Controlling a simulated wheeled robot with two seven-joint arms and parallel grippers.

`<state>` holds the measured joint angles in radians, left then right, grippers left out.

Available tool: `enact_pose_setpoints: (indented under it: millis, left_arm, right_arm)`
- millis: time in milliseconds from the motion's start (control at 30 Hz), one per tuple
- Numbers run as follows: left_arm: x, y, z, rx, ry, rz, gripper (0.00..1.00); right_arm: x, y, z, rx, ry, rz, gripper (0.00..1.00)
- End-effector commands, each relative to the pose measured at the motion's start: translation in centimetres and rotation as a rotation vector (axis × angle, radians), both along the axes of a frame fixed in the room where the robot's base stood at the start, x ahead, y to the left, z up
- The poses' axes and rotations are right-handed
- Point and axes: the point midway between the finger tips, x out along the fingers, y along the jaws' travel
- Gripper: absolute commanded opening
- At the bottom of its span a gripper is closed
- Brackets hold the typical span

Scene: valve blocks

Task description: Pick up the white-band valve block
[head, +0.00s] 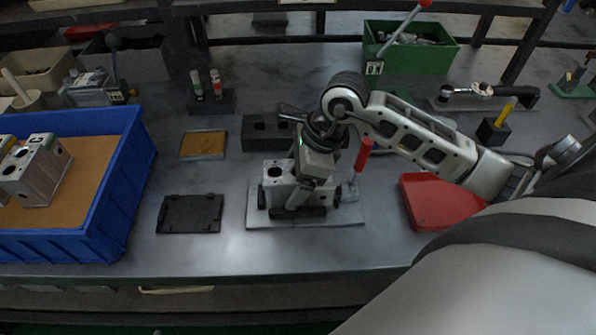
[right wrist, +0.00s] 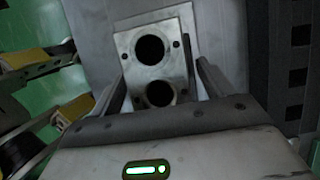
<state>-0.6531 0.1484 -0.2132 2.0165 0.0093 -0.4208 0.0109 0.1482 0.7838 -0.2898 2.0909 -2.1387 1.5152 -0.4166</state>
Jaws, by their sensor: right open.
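A grey valve block (head: 276,176) with round holes in its top sits in a dark holder on a flat grey plate (head: 340,216) at the middle of the bench. My right gripper (head: 303,190) is over this block, pointing down, and hides part of it. In the right wrist view the block (right wrist: 150,72) shows two round bores and lies between the open fingers of my right gripper (right wrist: 158,85). I cannot make out a white band on it. Other valve blocks (head: 36,172) stand in the blue bin (head: 105,205) at the left. My left gripper is not in view.
A red-handled tool (head: 363,155) stands just right of the block. A red tray (head: 425,202) lies further right, under my arm. A black tray (head: 190,214) lies to the left, with bare bench around it. A green bin (head: 450,58) stands at the back.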

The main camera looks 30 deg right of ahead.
Motion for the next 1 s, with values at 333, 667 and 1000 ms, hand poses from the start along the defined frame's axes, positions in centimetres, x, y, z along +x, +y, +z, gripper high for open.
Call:
enact_pose_setpoints:
  millis: [333, 667, 1000]
  left_arm:
    - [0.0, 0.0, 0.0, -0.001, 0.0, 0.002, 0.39]
    - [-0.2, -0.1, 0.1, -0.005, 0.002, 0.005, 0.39]
    - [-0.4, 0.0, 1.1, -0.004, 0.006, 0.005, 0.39]
  right_arm:
    - [0.0, 0.0, -0.1, 0.0, 0.0, 0.0, 0.44]
    - [0.2, 0.1, 0.3, 0.003, -0.008, 0.0, 0.0]
    - [0.2, 0.0, 2.3, 0.002, -0.01, 0.001, 0.0]
